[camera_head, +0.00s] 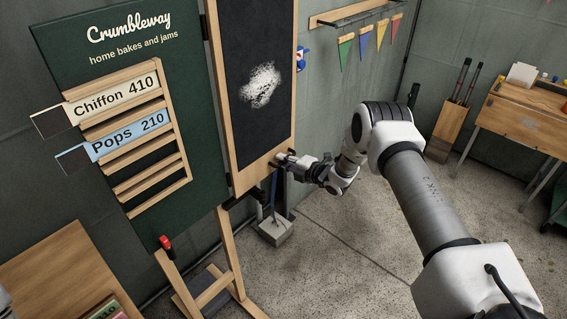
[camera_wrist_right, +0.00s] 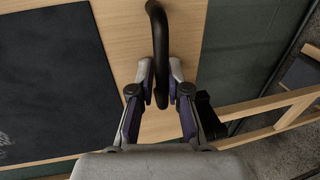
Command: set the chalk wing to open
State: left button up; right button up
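The chalk wing (camera_head: 275,130) is a black chalkboard panel in a pale wood frame, with a white chalk smudge. It stands beside the green sign board (camera_head: 75,30), at an angle I cannot judge exactly. My right gripper (camera_head: 281,158) is at the wing's lower right frame. In the right wrist view the black bar handle (camera_wrist_right: 157,25) on the wing's wood frame passes between the fingertips of the right gripper (camera_wrist_right: 160,72). The fingers are close on both sides of it and appear to touch it. My left gripper is not in view.
A peg rail with colored pennants (camera_head: 363,42) hangs on the wall. A wooden desk (camera_head: 525,120) is at right. The concrete floor (camera_head: 340,265) between is clear.

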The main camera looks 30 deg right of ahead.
jog(key=shift+d, duration=0.1)
jog(key=v, duration=1.2)
jog(key=shift+f, duration=0.1)
